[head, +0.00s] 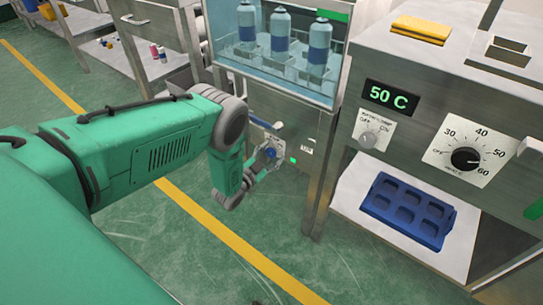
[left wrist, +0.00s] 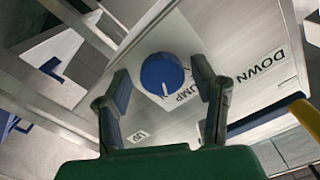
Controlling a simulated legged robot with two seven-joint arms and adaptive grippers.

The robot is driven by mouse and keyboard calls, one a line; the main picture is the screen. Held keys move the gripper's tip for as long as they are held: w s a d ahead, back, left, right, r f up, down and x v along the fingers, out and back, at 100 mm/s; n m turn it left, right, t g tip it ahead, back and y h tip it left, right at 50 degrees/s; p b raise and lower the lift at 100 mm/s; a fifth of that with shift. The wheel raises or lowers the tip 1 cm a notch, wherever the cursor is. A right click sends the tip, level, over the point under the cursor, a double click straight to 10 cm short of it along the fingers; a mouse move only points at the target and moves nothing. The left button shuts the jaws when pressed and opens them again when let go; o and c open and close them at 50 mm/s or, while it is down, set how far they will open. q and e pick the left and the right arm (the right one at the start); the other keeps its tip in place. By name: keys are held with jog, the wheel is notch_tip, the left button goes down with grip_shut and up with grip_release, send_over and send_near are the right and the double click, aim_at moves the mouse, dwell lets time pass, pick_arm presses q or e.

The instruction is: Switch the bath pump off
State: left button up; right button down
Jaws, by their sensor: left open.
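The bath pump knob (left wrist: 162,73) is a round blue knob with a white pointer line, on a pale plate partly lettered "UMP" in the left wrist view. The pointer line faces the bottom of that view. My left gripper (left wrist: 160,85) is open, one finger to either side of the knob in this view. I cannot tell whether the fingers touch it. In the head view my left gripper (head: 262,166) is at the cabinet front under the glass bath (head: 279,60), where a blue spot is partly hidden by the fingers. My right gripper is not in view.
The right-hand cabinet has a 50 C display (head: 391,96), a black dial (head: 466,158) and a blue tray (head: 407,207) below. Open floor lies underneath.

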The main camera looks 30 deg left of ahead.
pick_arm(q)
jog(key=shift+a, duration=0.1)
jog(key=shift+a+f, duration=0.15)
jog(key=shift+a, duration=0.1)
jog(key=c, duration=1.2)
